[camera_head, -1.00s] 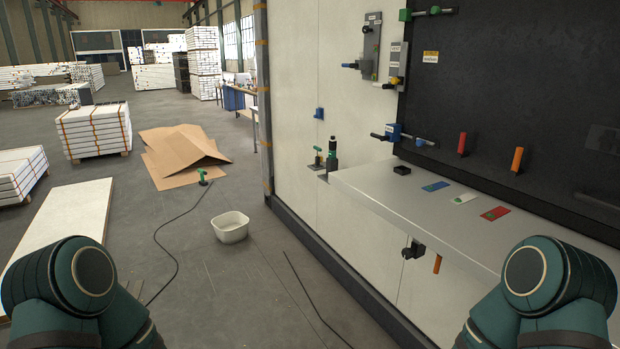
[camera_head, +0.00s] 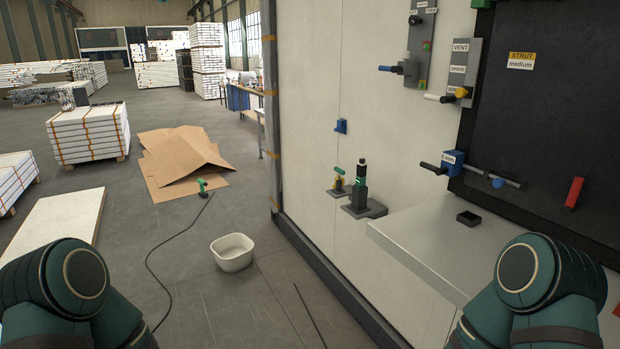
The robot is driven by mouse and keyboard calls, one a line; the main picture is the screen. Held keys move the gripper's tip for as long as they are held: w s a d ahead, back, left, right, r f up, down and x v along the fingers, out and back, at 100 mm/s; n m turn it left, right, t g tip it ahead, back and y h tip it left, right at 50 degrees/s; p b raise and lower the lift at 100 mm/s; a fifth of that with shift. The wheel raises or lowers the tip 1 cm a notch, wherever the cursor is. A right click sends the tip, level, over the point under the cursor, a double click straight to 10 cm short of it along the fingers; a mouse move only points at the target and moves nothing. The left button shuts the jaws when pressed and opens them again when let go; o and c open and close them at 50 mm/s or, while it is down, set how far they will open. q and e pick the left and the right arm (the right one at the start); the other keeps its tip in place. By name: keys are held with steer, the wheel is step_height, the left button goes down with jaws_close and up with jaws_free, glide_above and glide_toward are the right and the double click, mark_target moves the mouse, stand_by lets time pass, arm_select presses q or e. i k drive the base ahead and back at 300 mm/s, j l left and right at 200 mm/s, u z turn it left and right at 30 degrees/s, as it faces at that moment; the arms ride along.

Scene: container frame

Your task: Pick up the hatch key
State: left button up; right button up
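I cannot tell for sure which thing is the hatch key. A small green-handled item (camera_head: 202,186) stands on the floor at the front edge of the cardboard. Another green-handled piece (camera_head: 339,180) stands on a small bracket on the white wall, just left of a black upright device with a green band (camera_head: 360,186). Both are small, and nothing touches them. Only upper links of my two arms show at the lower corners. Neither gripper is in view.
A white tub (camera_head: 233,252) and dark cables lie on the floor. Flattened cardboard (camera_head: 182,160) lies beyond. A grey shelf (camera_head: 440,235) with a small black tray (camera_head: 468,218) juts from the wall at right.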

mark_target(336, 169)
steer(key=i+j+u, duration=0.15)
steer(key=i, duration=2.8)
steer(key=l, duration=0.1)
